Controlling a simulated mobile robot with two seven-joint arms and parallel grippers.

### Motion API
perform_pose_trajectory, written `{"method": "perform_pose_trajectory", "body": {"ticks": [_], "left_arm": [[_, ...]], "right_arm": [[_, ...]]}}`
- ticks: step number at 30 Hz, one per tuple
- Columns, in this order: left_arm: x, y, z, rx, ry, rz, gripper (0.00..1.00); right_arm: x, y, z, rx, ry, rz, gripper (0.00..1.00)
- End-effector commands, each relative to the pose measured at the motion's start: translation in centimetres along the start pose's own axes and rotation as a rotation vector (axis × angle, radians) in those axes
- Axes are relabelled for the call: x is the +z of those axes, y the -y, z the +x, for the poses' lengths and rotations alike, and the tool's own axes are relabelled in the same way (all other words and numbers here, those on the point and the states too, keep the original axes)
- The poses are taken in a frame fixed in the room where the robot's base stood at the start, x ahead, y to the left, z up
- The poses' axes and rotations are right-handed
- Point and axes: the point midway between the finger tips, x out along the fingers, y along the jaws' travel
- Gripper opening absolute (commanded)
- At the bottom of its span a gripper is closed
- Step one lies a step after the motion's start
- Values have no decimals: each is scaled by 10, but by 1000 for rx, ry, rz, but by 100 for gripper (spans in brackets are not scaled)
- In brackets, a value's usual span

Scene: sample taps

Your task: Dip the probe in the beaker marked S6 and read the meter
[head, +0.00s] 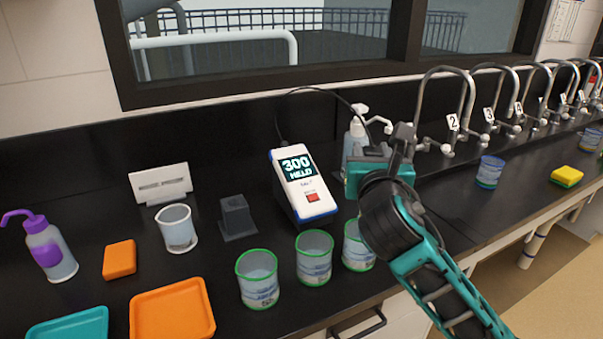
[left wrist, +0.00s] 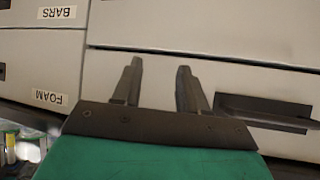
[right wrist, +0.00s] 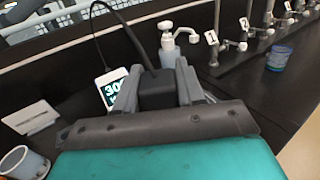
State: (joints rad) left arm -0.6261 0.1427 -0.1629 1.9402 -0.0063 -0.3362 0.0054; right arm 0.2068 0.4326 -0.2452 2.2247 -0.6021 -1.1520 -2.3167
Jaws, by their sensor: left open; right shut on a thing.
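My right gripper (head: 398,146) is shut on the probe's dark handle, raised behind the front beakers. The right wrist view shows the handle (right wrist: 157,90) between its fingers, with a black cable rising from it; the probe's tip is hidden. The meter (head: 303,184) leans on the counter and reads "300 HELD", with a red button below. Three green-rimmed beakers stand in front: a left one (head: 258,280), a middle one (head: 314,258) and a right one (head: 357,246) partly behind my arm. Their marks are too small to read. My left gripper (left wrist: 155,75) is open and empty before drawers.
A dark block stand (head: 237,217), a clear beaker (head: 177,229), an orange sponge (head: 119,260) and a wash bottle (head: 50,248) stand left. Trays lie at the front left. A pump bottle (head: 355,139) stands behind my right gripper. Numbered taps line the back right.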

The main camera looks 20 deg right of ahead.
Motion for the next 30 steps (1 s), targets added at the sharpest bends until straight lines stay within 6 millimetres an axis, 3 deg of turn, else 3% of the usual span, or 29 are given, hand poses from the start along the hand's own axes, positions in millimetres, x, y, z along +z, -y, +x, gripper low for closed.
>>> {"method": "perform_pose_trajectory", "body": {"ticks": [17,30], "left_arm": [[-2,0,1,-1,-3,1,43],[-2,0,1,-1,-3,1,43]], "right_arm": [[4,0,0,0,1,0,12],[32,0,0,0,0,-1,12]]}}
